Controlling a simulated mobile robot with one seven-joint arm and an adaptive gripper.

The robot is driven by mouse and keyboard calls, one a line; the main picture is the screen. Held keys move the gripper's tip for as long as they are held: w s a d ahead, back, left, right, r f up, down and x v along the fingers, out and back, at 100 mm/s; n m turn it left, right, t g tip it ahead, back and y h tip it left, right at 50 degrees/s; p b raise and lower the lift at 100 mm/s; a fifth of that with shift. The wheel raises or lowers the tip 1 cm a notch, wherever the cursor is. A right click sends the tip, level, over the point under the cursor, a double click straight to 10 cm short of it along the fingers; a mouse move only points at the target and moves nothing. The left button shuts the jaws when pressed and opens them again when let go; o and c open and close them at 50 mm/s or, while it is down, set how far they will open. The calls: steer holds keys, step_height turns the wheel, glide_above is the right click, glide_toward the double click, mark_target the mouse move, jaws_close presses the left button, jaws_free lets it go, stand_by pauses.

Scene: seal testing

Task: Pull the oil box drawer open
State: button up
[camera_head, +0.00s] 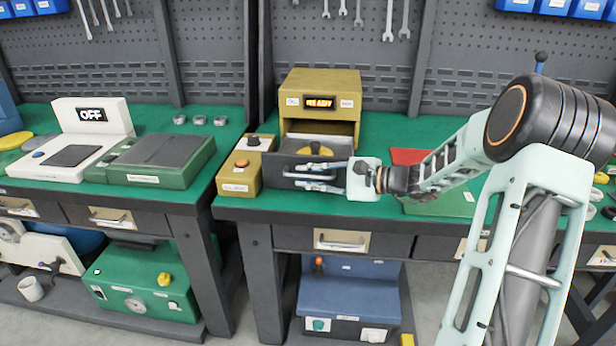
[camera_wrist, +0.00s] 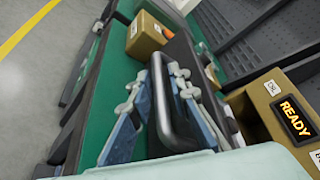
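The oil box (camera_head: 352,92) is a mustard-yellow housing with a lit READY display, on the green bench top; its side and display also show in the wrist view (camera_wrist: 268,105). Its dark grey drawer (camera_head: 341,152) stands out from the front, with a round yellow part (camera_head: 315,150) partly visible inside. My gripper (camera_head: 296,179) is at the drawer front, reaching in from the right. In the wrist view my gripper (camera_wrist: 158,80) has its fingers on either side of the dark handle bar (camera_wrist: 163,112), close against it. The exact finger contact is partly hidden.
A yellow control box (camera_head: 238,172) with an orange button stands close left of the drawer. A red and green board (camera_head: 410,157) lies to the right, under my arm. Bench drawers (camera_head: 342,241) sit below the front edge. The floor in front is partly free.

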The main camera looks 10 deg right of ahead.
steer(key=v, duration=1.2)
